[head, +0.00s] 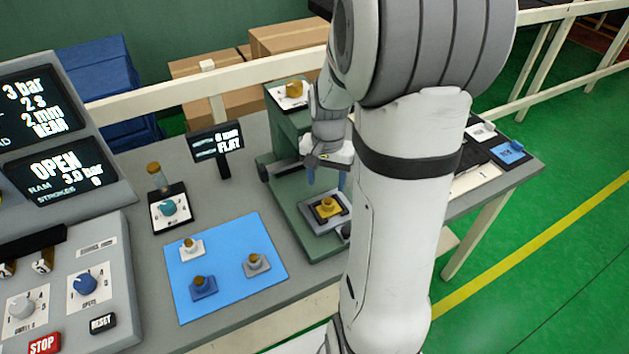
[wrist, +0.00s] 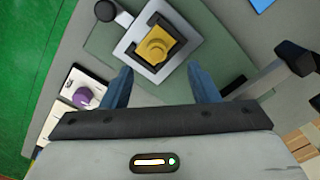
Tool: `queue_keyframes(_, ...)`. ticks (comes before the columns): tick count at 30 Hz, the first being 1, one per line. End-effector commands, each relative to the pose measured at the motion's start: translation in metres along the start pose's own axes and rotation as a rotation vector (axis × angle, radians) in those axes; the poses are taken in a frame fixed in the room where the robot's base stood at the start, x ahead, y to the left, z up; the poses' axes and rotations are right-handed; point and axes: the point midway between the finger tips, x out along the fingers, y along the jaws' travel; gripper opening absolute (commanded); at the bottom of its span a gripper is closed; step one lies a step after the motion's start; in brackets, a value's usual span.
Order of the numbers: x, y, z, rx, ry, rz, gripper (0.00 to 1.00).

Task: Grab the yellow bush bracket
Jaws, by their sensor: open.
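The yellow bush bracket (head: 327,207) sits in a dark square nest on a grey plate at the base of the green press. In the wrist view the yellow bracket (wrist: 156,47) lies ahead of the fingertips, roughly centred between them. My gripper (head: 327,178) is open and empty, above and behind the bracket in the head view. Its two blue fingers (wrist: 160,78) are apart and show no contact with the bracket. My arm hides part of the press.
A blue mat (head: 225,290) holds white, blue and grey brackets. The green press frame (head: 290,190) rises close around my gripper. A control console (head: 75,270) stands at the left. A small display (head: 217,145) stands behind the mat. A dark post shows at the wrist view's right (wrist: 290,65).

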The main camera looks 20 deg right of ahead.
Motion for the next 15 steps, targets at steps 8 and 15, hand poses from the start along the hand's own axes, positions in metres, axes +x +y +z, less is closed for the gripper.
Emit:
queue_keyframes(8, 0.028, 0.002, -0.003, 0.012, -0.007, 0.003, 0.54)
queue_keyframes(15, 0.056, 0.006, -0.007, 0.011, -0.008, 0.004, 0.54)
